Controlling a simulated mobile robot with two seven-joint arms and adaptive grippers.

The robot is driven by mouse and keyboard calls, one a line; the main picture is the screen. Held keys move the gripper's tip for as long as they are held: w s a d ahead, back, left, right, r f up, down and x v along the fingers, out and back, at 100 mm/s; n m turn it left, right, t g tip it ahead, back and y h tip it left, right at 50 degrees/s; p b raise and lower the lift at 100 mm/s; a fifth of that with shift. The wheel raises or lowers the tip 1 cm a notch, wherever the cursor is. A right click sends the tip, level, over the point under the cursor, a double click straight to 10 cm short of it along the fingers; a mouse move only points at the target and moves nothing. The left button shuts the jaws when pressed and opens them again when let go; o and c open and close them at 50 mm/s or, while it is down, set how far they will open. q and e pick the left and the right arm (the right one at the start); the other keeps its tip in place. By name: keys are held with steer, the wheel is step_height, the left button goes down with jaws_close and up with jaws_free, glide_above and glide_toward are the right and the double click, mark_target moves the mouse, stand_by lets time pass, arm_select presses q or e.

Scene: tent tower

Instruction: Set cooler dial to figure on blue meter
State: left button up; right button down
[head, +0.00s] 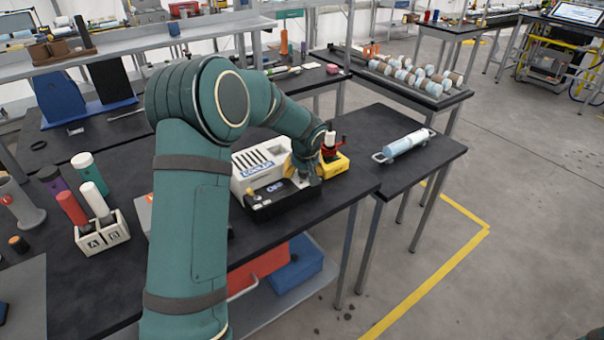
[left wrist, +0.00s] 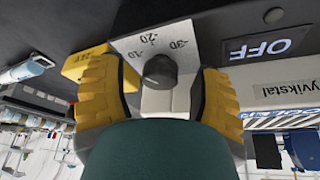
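The cooler (head: 262,168) is a white slotted box with a black front part (head: 283,203) on the dark bench. In the left wrist view its dial (left wrist: 160,70) is a dark round knob on a pale plate with the figures -10, -20 and -30. A lit display (left wrist: 262,46) beside it reads OFF. My left gripper (left wrist: 158,76) is open, one yellow finger on each side of the knob, with visible gaps. In the head view the left gripper (head: 308,172) is over the cooler's right end and hides the dial. The knob's pointer is unclear. I cannot identify a blue meter. My right gripper is out of view.
A yellow box (head: 337,166) with red and black parts stands close right of the gripper. A light blue cylinder (head: 408,143) lies on the right bench. A white holder (head: 103,235) with coloured handles stands left of my arm.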

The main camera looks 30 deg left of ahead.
arm_select(q)
steer(key=shift+n, duration=0.4)
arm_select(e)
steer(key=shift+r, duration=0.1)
